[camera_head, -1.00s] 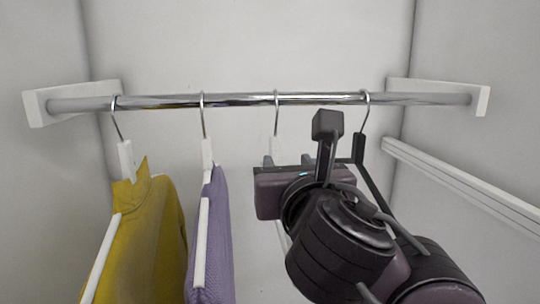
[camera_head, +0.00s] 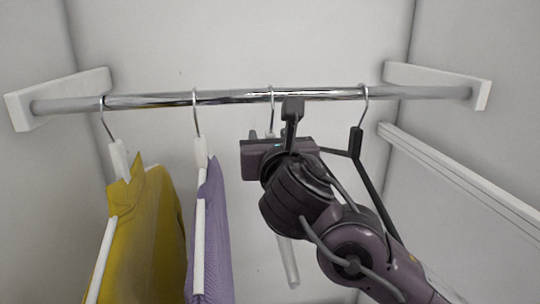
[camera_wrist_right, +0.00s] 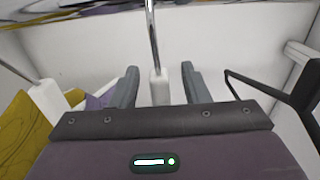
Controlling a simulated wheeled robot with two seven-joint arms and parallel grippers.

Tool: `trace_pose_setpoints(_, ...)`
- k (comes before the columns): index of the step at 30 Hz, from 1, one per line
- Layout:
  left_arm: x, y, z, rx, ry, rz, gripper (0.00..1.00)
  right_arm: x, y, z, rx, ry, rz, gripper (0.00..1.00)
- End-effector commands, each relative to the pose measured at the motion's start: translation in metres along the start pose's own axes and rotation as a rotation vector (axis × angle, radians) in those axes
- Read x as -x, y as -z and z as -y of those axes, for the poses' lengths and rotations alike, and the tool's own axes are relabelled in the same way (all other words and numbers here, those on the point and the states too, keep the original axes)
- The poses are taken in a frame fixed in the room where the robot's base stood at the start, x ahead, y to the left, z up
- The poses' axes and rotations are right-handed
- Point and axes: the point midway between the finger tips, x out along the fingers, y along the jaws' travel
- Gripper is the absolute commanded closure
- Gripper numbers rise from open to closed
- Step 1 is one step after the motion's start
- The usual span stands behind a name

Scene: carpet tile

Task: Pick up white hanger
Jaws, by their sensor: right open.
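The bare white hanger hangs by its metal hook on the chrome rail, third from the left. In the head view its lower part (camera_head: 288,262) shows below my right arm, and most of its body is hidden behind the arm. My right gripper (camera_head: 262,135) is in front of its neck, just under the rail. In the right wrist view the white neck (camera_wrist_right: 159,88) stands upright between the two grey fingers of my open gripper (camera_wrist_right: 159,75), with a gap on each side. My left gripper is not in view.
The chrome rail (camera_head: 235,97) runs across between white brackets. A white hanger with a yellow garment (camera_head: 150,240) and one with a purple garment (camera_head: 214,235) hang left. A black hanger (camera_head: 370,185) hangs close on the right, partly behind my arm. A white side rail (camera_head: 460,175) is at right.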

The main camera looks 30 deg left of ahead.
Motion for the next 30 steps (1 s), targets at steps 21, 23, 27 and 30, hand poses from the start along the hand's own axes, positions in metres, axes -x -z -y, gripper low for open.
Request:
trace_pose_setpoints(21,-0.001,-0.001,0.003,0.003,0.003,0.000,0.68,0.000,0.001,0.000,0.000,0.000,-0.001,1.00)
trace_pose_setpoints(23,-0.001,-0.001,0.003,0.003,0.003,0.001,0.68,0.000,0.000,0.000,0.001,-0.001,-0.001,1.00)
trace_pose_setpoints(27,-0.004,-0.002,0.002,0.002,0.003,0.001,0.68,0.000,-0.009,0.000,-0.001,-0.001,0.002,1.00)
trace_pose_setpoints(30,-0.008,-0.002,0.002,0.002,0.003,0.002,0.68,0.000,-0.020,-0.001,-0.002,-0.002,0.002,1.00)
